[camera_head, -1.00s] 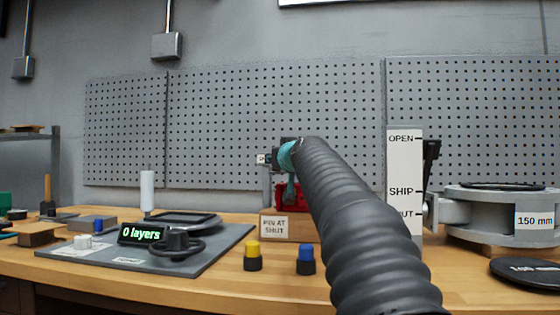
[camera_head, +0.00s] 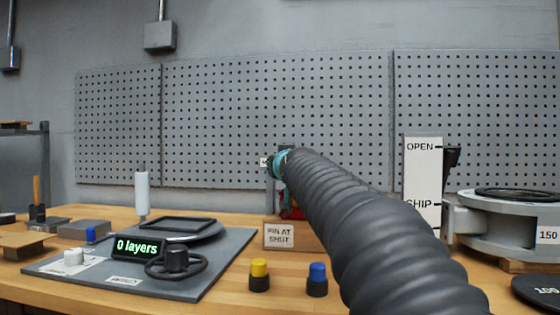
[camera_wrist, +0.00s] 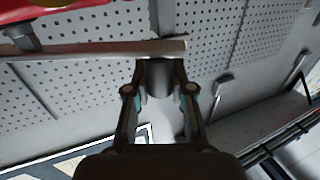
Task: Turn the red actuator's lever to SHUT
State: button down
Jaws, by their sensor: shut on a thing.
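The red actuator (camera_head: 292,213) stands on a wooden block at the middle back of the bench, mostly hidden by my arm. Its red edge also shows at the top left of the wrist view (camera_wrist: 50,5). The metal lever (camera_wrist: 95,49) runs across the wrist view from the left and ends above my fingers. My gripper (camera_wrist: 160,92) is shut on the dark round handle (camera_wrist: 160,76) at the lever's end. In the head view my arm hides the lever and fingertips. A partly hidden small white label (camera_head: 264,162) shows left of my wrist.
A "PIN AT SHUT" sign (camera_head: 278,236) fronts the block. Yellow (camera_head: 259,276) and blue (camera_head: 317,280) capped pieces stand before it. An OPEN/SHIP scale plate (camera_head: 423,185) and grey valve body (camera_head: 520,222) are right; a grey mat (camera_head: 215,262) with a "0 layers" display is left.

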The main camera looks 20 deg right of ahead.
jog(key=c, duration=1)
grip_release()
jog(key=s, duration=0.4)
jog(key=s+a, duration=0.1)
jog(key=s, duration=0.7)
jog(key=shift+a, duration=0.3)
